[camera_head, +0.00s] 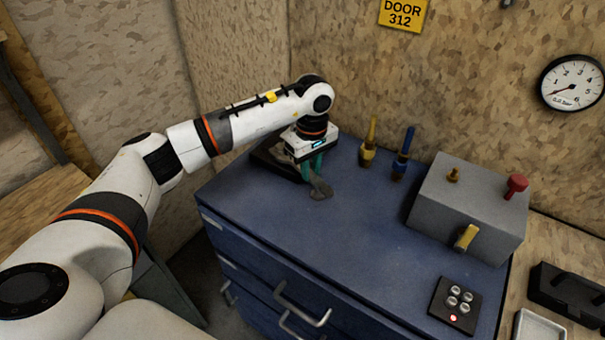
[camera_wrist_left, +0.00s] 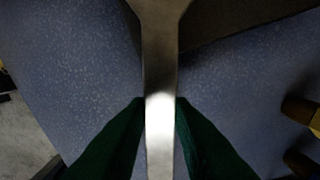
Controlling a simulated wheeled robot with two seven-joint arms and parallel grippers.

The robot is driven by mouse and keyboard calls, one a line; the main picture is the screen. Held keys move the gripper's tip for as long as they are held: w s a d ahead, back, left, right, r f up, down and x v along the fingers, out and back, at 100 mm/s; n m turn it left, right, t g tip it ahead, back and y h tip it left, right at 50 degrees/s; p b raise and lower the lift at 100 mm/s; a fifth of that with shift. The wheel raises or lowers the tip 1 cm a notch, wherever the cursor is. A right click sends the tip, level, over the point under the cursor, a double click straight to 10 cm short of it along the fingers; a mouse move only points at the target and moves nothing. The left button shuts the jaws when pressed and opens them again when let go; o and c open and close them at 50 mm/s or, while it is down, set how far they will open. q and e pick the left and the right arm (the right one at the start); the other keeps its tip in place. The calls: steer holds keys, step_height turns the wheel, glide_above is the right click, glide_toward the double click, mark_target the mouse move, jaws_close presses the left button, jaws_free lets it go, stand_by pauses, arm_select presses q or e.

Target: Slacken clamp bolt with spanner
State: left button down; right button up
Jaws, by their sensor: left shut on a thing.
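My left gripper (camera_head: 312,169), with green fingers, is over the far left part of the blue cabinet top. It is shut on a grey metal spanner (camera_head: 321,189), whose head shows below the fingers. In the left wrist view the spanner (camera_wrist_left: 160,75) runs lengthwise between the two dark fingers (camera_wrist_left: 160,112) and widens at the top edge. A grey box (camera_head: 468,205) with a red knob, a small brass knob and a yellow lever stands at the right. I cannot tell which part is the clamp bolt. My right gripper is not in view.
A dark block (camera_head: 276,160) lies behind the gripper. A yellow-handled tool (camera_head: 369,145) and a blue-handled tool (camera_head: 403,152) stand upright near the back edge. A black plate (camera_head: 441,296) with several round metal studs lies at the front right. The middle of the blue top (camera_head: 350,235) is clear.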

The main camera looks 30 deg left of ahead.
arm_select(q)
steer(key=w+n, duration=0.2)
steer(key=w+d+n+b, duration=0.1)
steer(key=w, duration=0.1)
steer(key=shift+d+n, duration=0.1)
steer(key=shift+n, duration=0.3)
steer(key=shift+d, duration=0.45)
steer(key=shift+s+d, duration=0.15)
steer(key=shift+d, duration=1)
steer(key=shift+s+d, duration=0.1)
steer(key=shift+d, duration=1)
